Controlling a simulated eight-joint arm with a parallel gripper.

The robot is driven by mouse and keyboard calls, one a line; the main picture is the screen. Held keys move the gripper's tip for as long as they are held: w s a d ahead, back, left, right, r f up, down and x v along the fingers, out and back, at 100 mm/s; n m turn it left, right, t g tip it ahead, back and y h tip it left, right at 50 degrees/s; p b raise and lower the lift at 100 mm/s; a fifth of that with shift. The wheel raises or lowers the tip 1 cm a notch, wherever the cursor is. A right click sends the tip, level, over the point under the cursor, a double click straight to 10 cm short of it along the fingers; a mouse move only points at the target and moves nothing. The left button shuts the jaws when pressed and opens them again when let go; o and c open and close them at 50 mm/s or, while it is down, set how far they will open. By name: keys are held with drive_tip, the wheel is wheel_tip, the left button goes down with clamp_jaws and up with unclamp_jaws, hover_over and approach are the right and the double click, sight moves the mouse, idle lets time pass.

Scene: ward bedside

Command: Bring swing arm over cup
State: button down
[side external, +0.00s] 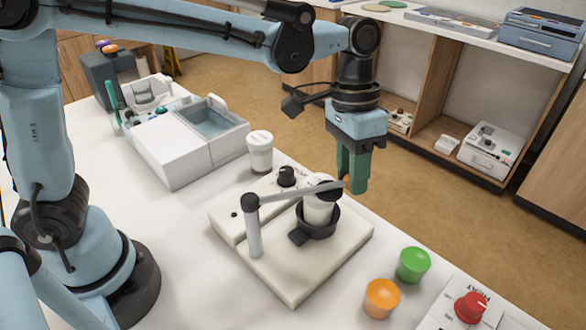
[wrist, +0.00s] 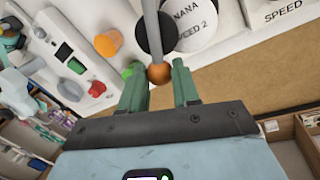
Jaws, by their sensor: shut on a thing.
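The swing arm (side external: 290,194) is a grey bar on an upright post, with a dark round head and an orange ball knob at its free end. My gripper (side external: 353,186) has green fingers, closed around the orange knob (wrist: 159,74), which shows between them in the wrist view. The white cup (side external: 316,210) stands upright in a black ring holder (side external: 320,226) on the white base. In the wrist view the dark head (wrist: 155,34) overlaps the left part of the cup top (wrist: 190,22), which is lettered "NANA SPEED 2". Any gap between head and cup cannot be judged.
A white base plate (side external: 290,285) carries the post, a black knob (side external: 286,176) and the holder. An orange cup (side external: 381,298), a green cup (side external: 413,264) and a panel with a red dial (side external: 470,306) stand at front right. A lidded white cup (side external: 260,150) stands behind the base.

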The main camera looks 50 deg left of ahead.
drive_tip(key=shift+w+a+n+t, duration=0.1)
drive_tip(key=shift+w+a+n, duration=0.1)
drive_tip(key=shift+a+n, duration=0.4)
drive_tip(key=shift+w+a+n+t, duration=0.1)
drive_tip(key=shift+w+a+n, duration=0.25)
drive_tip(key=shift+a, duration=0.3)
drive_tip(key=shift+w+a+n+t, duration=0.1)
drive_tip(key=shift+a+n, duration=0.45)
drive_tip(key=shift+a, duration=0.2)
drive_tip(key=c, duration=0.8)
unclamp_jaws()
drive_tip(key=shift+r, duration=0.1)
drive_tip(key=r, duration=0.4)
drive_tip(key=a+r, duration=0.1)
drive_tip(key=r, duration=0.2)
drive_tip(key=a+r, duration=0.1)
drive_tip(key=r, duration=0.3)
drive_tip(key=shift+w+a+r, duration=0.1)
drive_tip(key=shift+w+r, duration=0.1)
drive_tip(key=shift+r, duration=0.15)
